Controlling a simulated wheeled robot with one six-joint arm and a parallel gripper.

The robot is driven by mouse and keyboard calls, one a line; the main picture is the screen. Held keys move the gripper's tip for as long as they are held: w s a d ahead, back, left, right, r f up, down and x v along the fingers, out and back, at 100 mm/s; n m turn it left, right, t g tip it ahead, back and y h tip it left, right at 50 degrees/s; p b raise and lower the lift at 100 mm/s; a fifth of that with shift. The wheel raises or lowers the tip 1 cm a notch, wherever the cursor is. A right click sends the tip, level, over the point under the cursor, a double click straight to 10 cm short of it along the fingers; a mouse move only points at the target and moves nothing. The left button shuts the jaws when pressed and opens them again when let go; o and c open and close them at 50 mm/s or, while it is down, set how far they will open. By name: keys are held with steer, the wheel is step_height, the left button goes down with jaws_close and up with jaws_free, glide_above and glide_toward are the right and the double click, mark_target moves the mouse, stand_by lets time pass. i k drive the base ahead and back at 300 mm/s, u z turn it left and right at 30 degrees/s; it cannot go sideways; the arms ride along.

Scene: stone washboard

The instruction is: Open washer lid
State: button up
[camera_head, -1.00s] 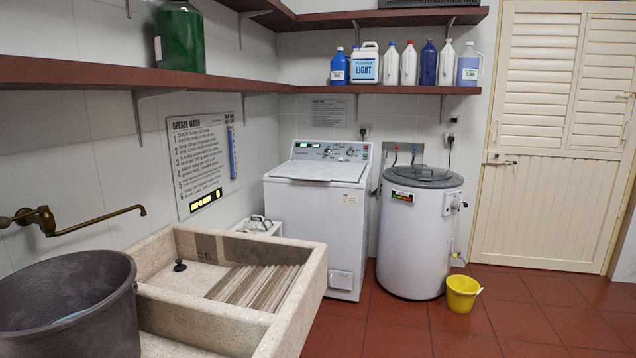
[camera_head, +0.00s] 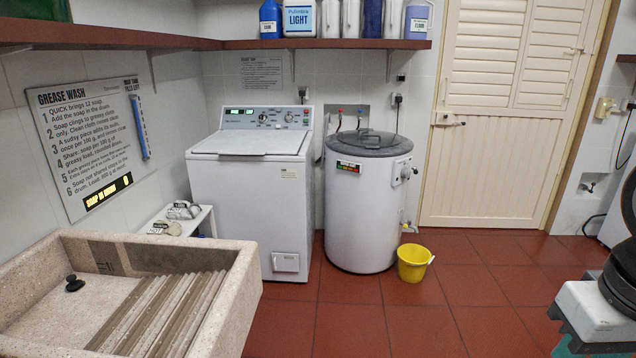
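A white top-loading washer (camera_head: 250,200) stands against the back wall, left of centre, with a control panel (camera_head: 266,117) along its back edge. Its flat lid (camera_head: 250,143) looks closed. A white drum-shaped appliance (camera_head: 362,210) stands right beside it, with a round grey lid (camera_head: 370,138) that also looks closed. My gripper is not in view, and nothing touches either lid.
A stone sink with a ribbed washboard (camera_head: 165,315) fills the lower left. A small white stand (camera_head: 207,218) is between sink and washer. A yellow bucket (camera_head: 413,262) stands on the open red floor (camera_head: 400,325). A shelf (camera_head: 330,44) with bottles hangs above.

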mark_target(260, 142)
steer(key=i, duration=1.9)
steer(key=u, duration=0.5)
steer(key=i, duration=1.95)
steer(key=u, duration=0.45)
steer(key=i, duration=0.6)
steer(key=u, duration=0.05)
